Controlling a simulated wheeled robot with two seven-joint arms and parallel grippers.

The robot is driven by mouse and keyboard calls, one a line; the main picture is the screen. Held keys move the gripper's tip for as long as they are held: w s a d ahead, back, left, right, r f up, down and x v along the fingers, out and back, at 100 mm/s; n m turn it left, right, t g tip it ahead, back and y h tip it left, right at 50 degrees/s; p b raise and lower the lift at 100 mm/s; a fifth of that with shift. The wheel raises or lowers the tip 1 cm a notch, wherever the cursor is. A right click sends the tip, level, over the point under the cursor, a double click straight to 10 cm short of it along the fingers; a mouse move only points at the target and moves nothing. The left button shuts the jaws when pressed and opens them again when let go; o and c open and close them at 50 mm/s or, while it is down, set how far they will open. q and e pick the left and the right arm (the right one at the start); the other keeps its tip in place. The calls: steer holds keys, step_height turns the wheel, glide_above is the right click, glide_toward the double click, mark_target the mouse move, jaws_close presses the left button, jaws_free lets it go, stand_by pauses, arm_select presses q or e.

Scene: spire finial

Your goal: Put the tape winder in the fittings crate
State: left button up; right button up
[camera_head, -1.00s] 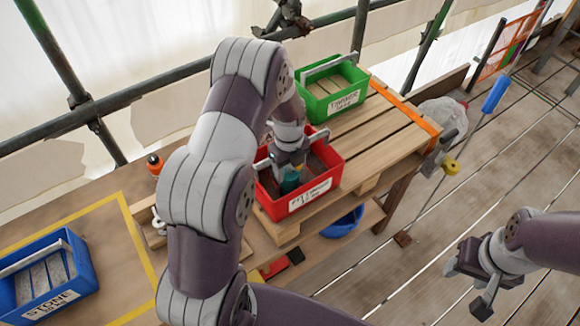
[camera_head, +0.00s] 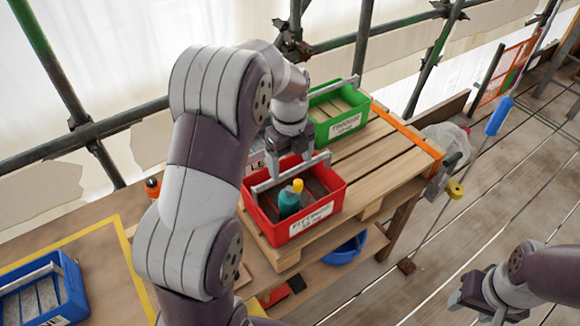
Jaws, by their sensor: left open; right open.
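The red crate (camera_head: 295,237), with a partly readable label that looks like "FITTINGS", stands on the wooden pallet. A teal object with a yellow top (camera_head: 289,203), which looks like the tape winder, stands inside it, near the front wall. My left gripper (camera_head: 290,168) is open and empty above the back of the crate, pointing down, its fingers apart from the teal object. My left arm hides part of the bench to the left. My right gripper (camera_head: 470,305) is open and empty at the lower right, away from the crate.
A green crate (camera_head: 345,127) stands behind the red one on the pallet. A blue crate (camera_head: 62,300) is at the lower left. A blue bowl (camera_head: 345,250) sits on the lower shelf. Scaffold tubes run along the back. An orange strap (camera_head: 407,132) crosses the pallet's right end.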

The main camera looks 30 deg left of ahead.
arm_select(q)
steer(key=s+d+f+n, duration=0.1)
steer(key=s+d+n, duration=0.2)
steer(key=s+n, duration=0.5)
steer(key=s+d+f+n+t+b, duration=0.1)
steer(key=s+d+f+n, duration=0.1)
steer(key=s+n, duration=0.6)
steer(key=shift+s+d+f+n, duration=0.2)
steer(key=shift+d+n, duration=0.6)
steer(key=shift+n, duration=3)
